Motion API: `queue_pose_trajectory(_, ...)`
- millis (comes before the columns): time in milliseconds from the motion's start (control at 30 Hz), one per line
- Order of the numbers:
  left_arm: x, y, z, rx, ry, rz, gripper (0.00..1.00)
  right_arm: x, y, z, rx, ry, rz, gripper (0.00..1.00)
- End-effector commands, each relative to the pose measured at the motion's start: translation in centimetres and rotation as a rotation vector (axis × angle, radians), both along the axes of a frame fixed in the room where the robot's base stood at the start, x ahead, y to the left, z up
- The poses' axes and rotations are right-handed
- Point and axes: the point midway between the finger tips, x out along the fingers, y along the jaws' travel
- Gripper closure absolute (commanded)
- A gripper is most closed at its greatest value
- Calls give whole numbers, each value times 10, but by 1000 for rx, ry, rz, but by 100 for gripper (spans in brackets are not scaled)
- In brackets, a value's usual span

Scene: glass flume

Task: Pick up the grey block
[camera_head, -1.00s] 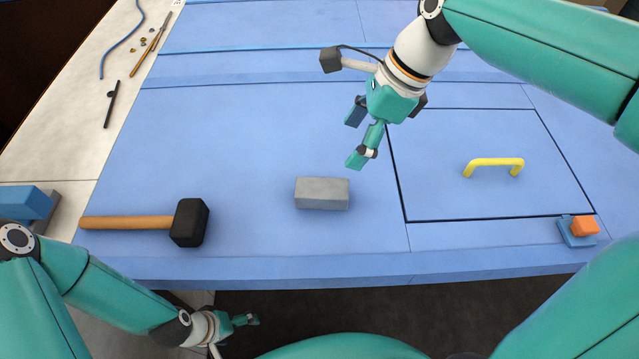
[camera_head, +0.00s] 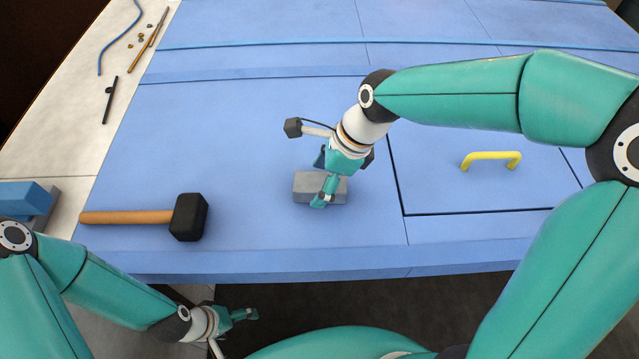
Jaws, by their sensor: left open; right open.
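The grey block (camera_head: 307,187) lies flat on the blue surface, near the middle of its front part. My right gripper (camera_head: 319,181) is open and over the block, one finger in front of it and the other behind it. The fingers and wrist hide part of the block's middle and right. I cannot tell whether the fingers touch it. My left gripper (camera_head: 246,314) is open and empty, low in front of the surface's front edge, well away from the block.
A hammer (camera_head: 188,217) with a black head and wooden handle lies left of the block. A yellow handle (camera_head: 491,155) stands on a panel at the right. Small tools (camera_head: 148,40) lie on the pale strip at the far left. The surface between hammer and block is clear.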

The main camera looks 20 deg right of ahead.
Motion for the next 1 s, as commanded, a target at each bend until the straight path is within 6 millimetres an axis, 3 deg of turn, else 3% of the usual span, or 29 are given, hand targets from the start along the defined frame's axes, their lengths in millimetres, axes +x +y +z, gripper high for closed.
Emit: queue_pose_trajectory(1000, 0, 0, -1, 0, 0, 0, 12, 1, 2, -10, 0, 1, 0, 19)
